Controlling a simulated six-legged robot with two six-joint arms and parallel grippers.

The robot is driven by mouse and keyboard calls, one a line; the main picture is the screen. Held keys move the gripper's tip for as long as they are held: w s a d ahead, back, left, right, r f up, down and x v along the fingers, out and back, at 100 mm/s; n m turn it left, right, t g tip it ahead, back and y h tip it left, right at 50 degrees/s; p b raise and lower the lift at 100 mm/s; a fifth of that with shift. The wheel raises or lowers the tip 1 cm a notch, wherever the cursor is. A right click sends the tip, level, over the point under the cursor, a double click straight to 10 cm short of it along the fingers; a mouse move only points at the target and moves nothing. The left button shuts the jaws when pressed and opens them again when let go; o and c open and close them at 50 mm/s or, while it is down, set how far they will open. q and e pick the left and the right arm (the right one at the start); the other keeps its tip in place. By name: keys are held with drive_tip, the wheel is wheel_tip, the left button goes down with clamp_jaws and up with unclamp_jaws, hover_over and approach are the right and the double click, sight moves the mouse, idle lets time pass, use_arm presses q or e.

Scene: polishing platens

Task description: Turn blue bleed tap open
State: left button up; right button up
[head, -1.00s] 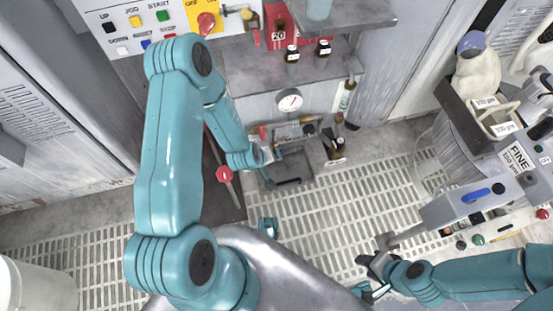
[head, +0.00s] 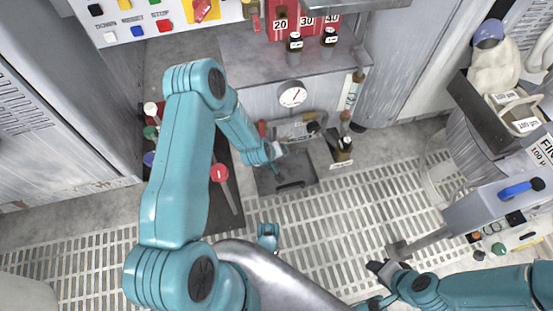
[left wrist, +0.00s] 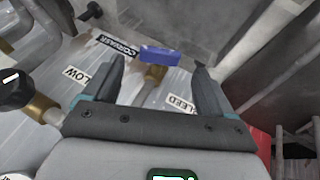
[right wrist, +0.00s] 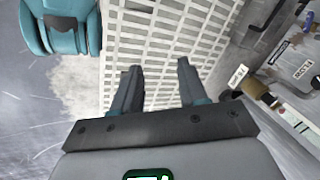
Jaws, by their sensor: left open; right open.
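The bleed tap has a blue handle (left wrist: 160,56) on a brass body (left wrist: 154,72), beside a label reading BLEED (left wrist: 180,103) in the left wrist view. The handle lies crosswise just ahead of my left gripper (left wrist: 159,68), which is open and empty, its fingers on either side of the brass body. I cannot tell whether they touch it. In the head view my left gripper (head: 278,151) is at the pipework below the gauge, and the tap cannot be made out there. My right gripper (right wrist: 153,82) is open and empty above the grating.
A black knob (left wrist: 14,88) with a brass fitting sits by the FLOW label. A round gauge (head: 292,94) is above the pipes, with dark bottles (head: 343,150) to the right. Another machine with a blue lever (head: 520,188) is at right.

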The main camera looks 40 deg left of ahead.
use_arm(q)
drive_tip(key=b+x, duration=0.1)
drive_tip(key=x, duration=0.3)
drive_tip(key=shift+f, duration=0.1)
use_arm(e)
drive_tip(key=shift+w+d+f+t, duration=0.15)
drive_tip(key=shift+w+f+t, duration=0.15)
drive_tip(key=shift+w+f, duration=0.6)
drive_tip(key=shift+s+f, duration=0.1)
use_arm(q)
drive_tip(key=c, duration=1.1)
drive_tip(key=shift+o, duration=0.2)
drive_tip(key=shift+s+a+f+n+t+h, duration=0.1)
drive_tip(key=shift+s+a+n+t+h, duration=0.15)
drive_tip(key=shift+t+h, duration=0.5)
drive_tip(key=shift+a+f+n+t+h, duration=0.15)
drive_tip(key=shift+n+t+h, duration=0.2)
drive_tip(key=shift+t+h, duration=0.75)
drive_tip(key=shift+t+y, duration=0.35)
drive_tip(key=o, duration=1.1)
drive_tip(key=shift+c, duration=0.2)
